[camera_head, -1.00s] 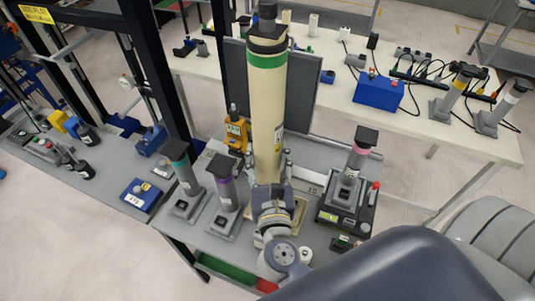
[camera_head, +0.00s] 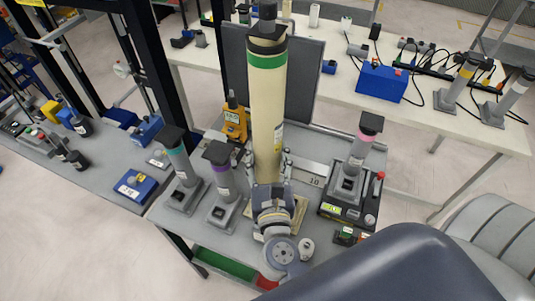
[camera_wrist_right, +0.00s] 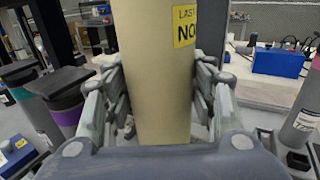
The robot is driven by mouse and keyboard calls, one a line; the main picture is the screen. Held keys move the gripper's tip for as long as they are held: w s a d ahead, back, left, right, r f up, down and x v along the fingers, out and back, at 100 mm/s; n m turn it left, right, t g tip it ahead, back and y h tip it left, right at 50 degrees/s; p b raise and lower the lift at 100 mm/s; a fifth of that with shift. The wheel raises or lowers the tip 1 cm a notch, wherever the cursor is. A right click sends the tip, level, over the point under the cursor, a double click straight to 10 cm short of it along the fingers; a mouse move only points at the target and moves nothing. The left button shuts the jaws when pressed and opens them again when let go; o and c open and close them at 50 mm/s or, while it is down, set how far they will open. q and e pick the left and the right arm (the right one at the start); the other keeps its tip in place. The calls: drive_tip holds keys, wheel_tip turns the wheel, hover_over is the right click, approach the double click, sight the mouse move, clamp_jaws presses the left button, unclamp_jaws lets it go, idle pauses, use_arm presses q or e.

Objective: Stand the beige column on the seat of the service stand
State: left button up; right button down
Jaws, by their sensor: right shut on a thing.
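The beige column (camera_head: 267,115), with a green band and a black top, stands upright in the middle of the head view. My right gripper (camera_head: 268,185) is shut around its lower part. In the right wrist view the fingers lie on both sides of the column (camera_wrist_right: 155,75), which bears a yellow label. The column's foot is hidden behind the gripper, so I cannot tell what it touches. A tan plate (camera_head: 300,208) shows partly beside my right wrist, on the grey bench. I cannot tell for certain which part is the service stand's seat. My left gripper is not in view.
Grey columns with teal (camera_head: 179,155) and purple (camera_head: 220,170) bands stand left of the gripper. A pink-banded column (camera_head: 362,148) stands on a black unit at right. A yellow device (camera_head: 234,122) and a dark panel (camera_head: 305,85) are behind. A black post (camera_head: 155,70) rises at left.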

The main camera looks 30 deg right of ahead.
drive_tip(key=shift+r, duration=0.15)
drive_tip(key=c, duration=1)
unclamp_jaws()
drive_tip(key=shift+f, duration=0.25)
drive_tip(key=o, duration=0.3)
drive_tip(key=shift+s, duration=0.1)
drive_tip(key=shift+r, duration=0.1)
